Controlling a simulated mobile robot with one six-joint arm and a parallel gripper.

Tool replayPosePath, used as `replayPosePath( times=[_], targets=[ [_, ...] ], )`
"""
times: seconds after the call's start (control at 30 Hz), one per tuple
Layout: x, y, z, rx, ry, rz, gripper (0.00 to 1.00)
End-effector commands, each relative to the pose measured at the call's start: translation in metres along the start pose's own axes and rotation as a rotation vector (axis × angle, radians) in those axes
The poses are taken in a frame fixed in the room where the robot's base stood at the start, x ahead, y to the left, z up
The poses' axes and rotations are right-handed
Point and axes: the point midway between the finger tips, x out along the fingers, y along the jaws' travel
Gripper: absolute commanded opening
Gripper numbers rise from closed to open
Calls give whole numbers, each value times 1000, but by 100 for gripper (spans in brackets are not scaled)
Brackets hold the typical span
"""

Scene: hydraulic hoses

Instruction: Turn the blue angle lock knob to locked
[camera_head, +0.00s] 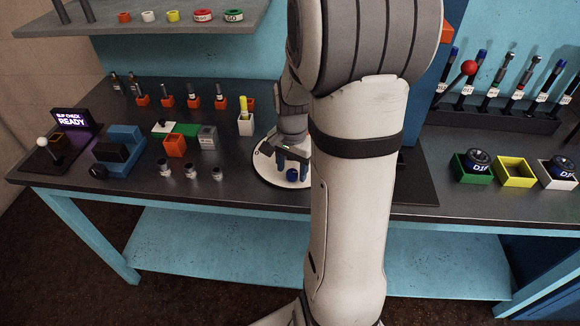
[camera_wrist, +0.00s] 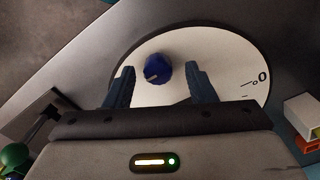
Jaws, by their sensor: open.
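The blue angle lock knob (camera_wrist: 158,69) stands on a round white dial plate (camera_wrist: 215,50) with dark marks and a "0" at its right edge. A pale pointer line shows on the knob, aimed toward the lower left in the wrist view. The knob (camera_head: 292,174) also shows in the head view, near the front of the plate (camera_head: 266,172). My gripper (camera_wrist: 160,82) is open, with one finger on each side of the knob and clear gaps between. In the head view my gripper (camera_head: 291,157) is over the plate, and my arm hides what lies to its right.
A blue and black device (camera_head: 122,148), an orange block (camera_head: 175,146), a grey block (camera_head: 208,137) and several small metal fittings (camera_head: 191,170) stand left of the plate. A white holder with a yellow item (camera_head: 245,122) stands behind it. Coloured bins (camera_head: 515,172) are at right.

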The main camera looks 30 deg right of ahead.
Motion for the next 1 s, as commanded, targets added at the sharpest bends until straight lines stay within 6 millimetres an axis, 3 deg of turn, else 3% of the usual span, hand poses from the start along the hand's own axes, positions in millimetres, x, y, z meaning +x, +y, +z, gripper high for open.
replayPosePath(
  times=[0.17,0.6,1.0],
  targets=[
    [-6,0,-1,0,2,-1,50],
    [-72,-2,-1,0,2,-1,50],
    [-78,-2,-1,0,0,0,50]
  ],
)
